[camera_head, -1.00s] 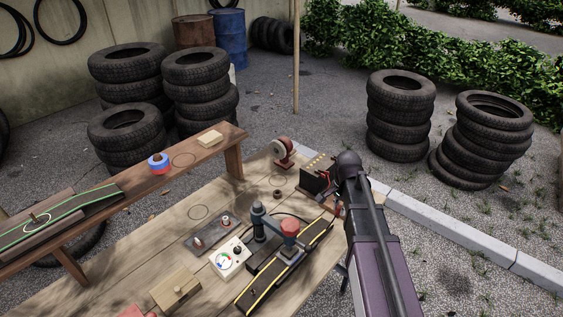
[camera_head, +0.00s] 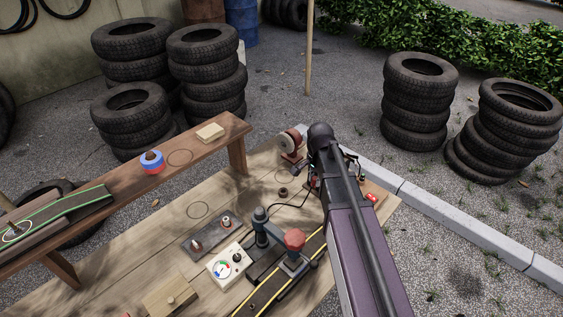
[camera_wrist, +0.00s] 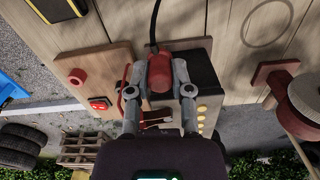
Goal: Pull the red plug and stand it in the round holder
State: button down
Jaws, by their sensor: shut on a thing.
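My gripper (camera_wrist: 162,76) is shut on the red plug (camera_wrist: 160,72) in the wrist view, one finger on each side. A black cable (camera_wrist: 154,28) runs up from the plug. The plug shows over a black box (camera_wrist: 198,72) with a row of brass-coloured knobs; I cannot tell whether it is still seated there. In the head view my arm hides the plug and most of the gripper. A round red piece (camera_wrist: 77,77) stands on a wooden board to the left in the wrist view. I cannot tell for sure which thing is the round holder.
A red rocker switch (camera_wrist: 100,103) is beside the round red piece. A red-rimmed wheel (camera_wrist: 303,103) stands at right in the wrist view. A gauge box (camera_head: 226,265) and a red-topped post (camera_head: 294,240) stand on the wooden table (camera_head: 165,245). Its far left part is fairly clear.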

jog(key=shift+d, duration=0.1)
jog(key=shift+w+a+r, duration=0.15)
jog(key=shift+w+a, duration=0.15)
jog(key=shift+a, duration=0.15)
jog(key=w+a+r+m+p, duration=0.1)
jog(key=w+a+r+p, duration=0.1)
jog(key=a, duration=0.7)
jog(key=shift+w+a+m, duration=0.4)
jog(key=shift+w, duration=0.35)
jog(key=shift+f, duration=0.1)
jog(key=shift+f+b, duration=4.15)
jog(key=shift+f, duration=0.05)
jog(key=shift+f+b, duration=0.55)
